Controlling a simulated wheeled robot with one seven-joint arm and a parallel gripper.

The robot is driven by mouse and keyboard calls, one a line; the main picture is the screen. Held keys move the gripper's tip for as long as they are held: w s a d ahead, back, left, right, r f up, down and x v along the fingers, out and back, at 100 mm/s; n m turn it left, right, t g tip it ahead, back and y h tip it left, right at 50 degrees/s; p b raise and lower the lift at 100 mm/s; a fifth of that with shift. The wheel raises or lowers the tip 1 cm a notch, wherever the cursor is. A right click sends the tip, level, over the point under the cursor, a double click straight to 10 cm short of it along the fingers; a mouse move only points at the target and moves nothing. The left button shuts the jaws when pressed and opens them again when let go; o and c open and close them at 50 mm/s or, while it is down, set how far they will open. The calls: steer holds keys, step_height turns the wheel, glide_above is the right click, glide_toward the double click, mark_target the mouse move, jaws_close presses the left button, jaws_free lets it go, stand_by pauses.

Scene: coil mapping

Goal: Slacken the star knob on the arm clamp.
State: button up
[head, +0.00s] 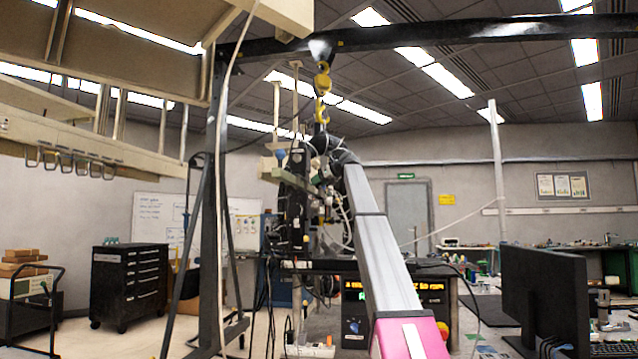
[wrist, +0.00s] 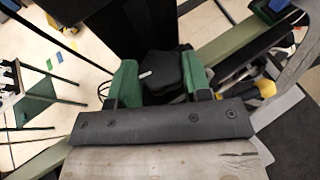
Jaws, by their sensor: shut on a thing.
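The star knob (wrist: 165,72) is black and lobed, with a short light mark on its face. It shows in the middle of the wrist view, in front of a dark upright body (wrist: 135,28) that may be the arm clamp. My gripper (wrist: 162,82) has green finger pads, one on each side of the knob, and is shut on it. In the head view my arm reaches up to a cluttered dark assembly (head: 297,215), where I cannot make out the knob or the fingers.
A yellow hoist hook (head: 322,80) hangs from a dark overhead beam (head: 450,31) above the assembly. Cables hang around it. A black drawer cabinet (head: 129,285) stands left, a monitor (head: 545,295) at the right. The wrist view shows a pale green rail (wrist: 245,45) close on the right.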

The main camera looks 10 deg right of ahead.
steer(key=n+g+y, duration=0.1)
steer(key=n+g, duration=0.1)
steer(key=n+g+y, duration=0.1)
steer(key=w+n+g+y, duration=0.1)
steer(key=n+g, duration=0.1)
steer(key=shift+d+n+g+y, duration=0.25)
steer(key=shift+n+g+y, duration=0.05)
steer(key=shift+w+n+g+y, duration=0.1)
steer(key=shift+n+g+y, duration=0.2)
steer(key=shift+n+g, duration=2.1)
steer(key=shift+g, duration=0.4)
steer(key=o, duration=0.9)
